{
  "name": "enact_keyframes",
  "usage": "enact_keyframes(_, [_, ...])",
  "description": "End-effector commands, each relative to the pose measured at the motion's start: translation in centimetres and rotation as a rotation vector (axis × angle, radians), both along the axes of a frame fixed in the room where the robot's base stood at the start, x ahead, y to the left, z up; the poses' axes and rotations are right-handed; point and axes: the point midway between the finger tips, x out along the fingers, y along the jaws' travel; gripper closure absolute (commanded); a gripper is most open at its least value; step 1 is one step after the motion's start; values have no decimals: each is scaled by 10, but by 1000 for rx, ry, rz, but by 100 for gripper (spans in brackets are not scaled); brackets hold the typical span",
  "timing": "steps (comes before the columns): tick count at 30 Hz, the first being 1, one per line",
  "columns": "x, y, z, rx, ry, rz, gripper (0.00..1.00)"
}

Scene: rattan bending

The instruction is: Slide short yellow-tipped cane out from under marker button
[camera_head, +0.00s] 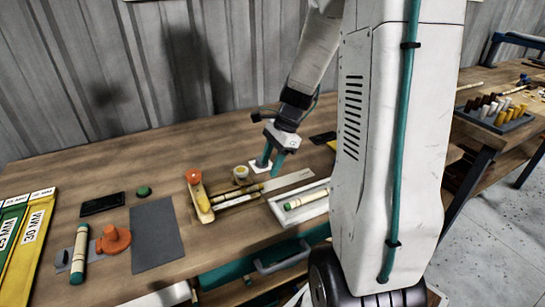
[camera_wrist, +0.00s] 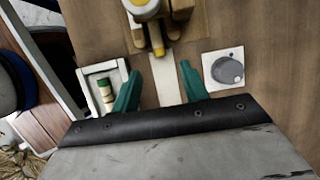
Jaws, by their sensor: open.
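My gripper (camera_head: 270,165) hangs above the bench, its two teal fingers apart. In the wrist view the gripper (camera_wrist: 160,88) has nothing between its fingers except the view of a pale flat strip below. Thin canes (camera_head: 237,197) lie on the bench just left of the gripper. A yellow tip (camera_wrist: 158,47) points towards my fingers in the wrist view, apart from them.
A white tray (camera_head: 318,209) with a green-tipped cane (camera_head: 305,199) lies right of the canes. A grey dial on a white plate (camera_wrist: 228,71) is beside my fingers. An orange-knobbed tool (camera_head: 198,195) stands left. A dark grey mat (camera_head: 156,235) leaves clear space.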

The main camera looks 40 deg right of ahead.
Motion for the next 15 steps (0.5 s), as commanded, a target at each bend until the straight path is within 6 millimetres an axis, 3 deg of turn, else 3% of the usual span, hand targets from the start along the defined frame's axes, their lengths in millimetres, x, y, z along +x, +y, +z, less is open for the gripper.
enact_keyframes(9, [5,18,-44,2,2,3,55])
enact_keyframes(15, [6,23,-56,0,1,1,55])
